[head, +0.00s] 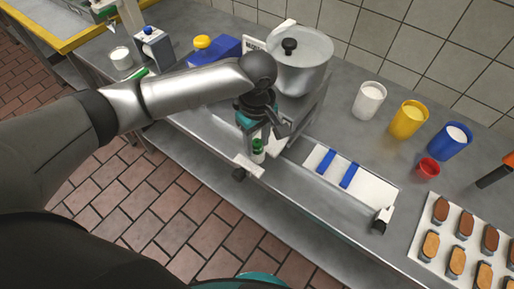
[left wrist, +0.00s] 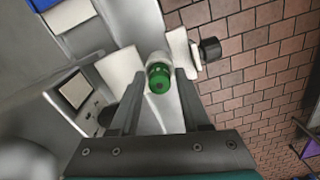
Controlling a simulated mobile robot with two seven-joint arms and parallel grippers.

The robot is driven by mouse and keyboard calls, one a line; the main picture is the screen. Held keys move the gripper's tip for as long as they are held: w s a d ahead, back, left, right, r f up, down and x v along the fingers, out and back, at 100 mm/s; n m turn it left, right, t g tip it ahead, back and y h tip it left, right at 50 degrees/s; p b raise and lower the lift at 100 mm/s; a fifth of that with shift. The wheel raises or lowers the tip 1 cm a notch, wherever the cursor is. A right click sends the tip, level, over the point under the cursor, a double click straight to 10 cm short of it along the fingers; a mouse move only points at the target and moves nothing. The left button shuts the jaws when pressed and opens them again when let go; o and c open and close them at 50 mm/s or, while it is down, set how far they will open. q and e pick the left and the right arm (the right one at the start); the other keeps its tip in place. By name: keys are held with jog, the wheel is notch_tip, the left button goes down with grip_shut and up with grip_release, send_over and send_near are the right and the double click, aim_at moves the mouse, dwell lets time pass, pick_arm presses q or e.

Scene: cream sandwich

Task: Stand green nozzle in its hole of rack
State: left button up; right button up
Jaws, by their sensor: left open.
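The green nozzle (head: 258,146) stands at the front edge of the metal machine, with a green top and a pale lower part. In the left wrist view the nozzle (left wrist: 159,76) shows its green end towards the camera, between the fingertips. My left gripper (head: 262,133) is open above and around it; a clear gap to each finger is hard to judge. A white bracket (head: 249,166) with a black knob (left wrist: 209,50) is close beside the nozzle. I cannot clearly make out the rack or its hole. My right gripper is not in view.
A large pot (head: 301,62) stands behind the gripper. A white tray with blue strips (head: 379,188) lies to the right. White (head: 369,99), yellow (head: 408,119) and blue (head: 449,141) containers stand further right. Several brown pieces sit on a pale tray (head: 424,222).

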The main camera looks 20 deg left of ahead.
pick_arm(q)
jog(key=shift+c, duration=0.3)
grip_shut()
dwell(0.4)
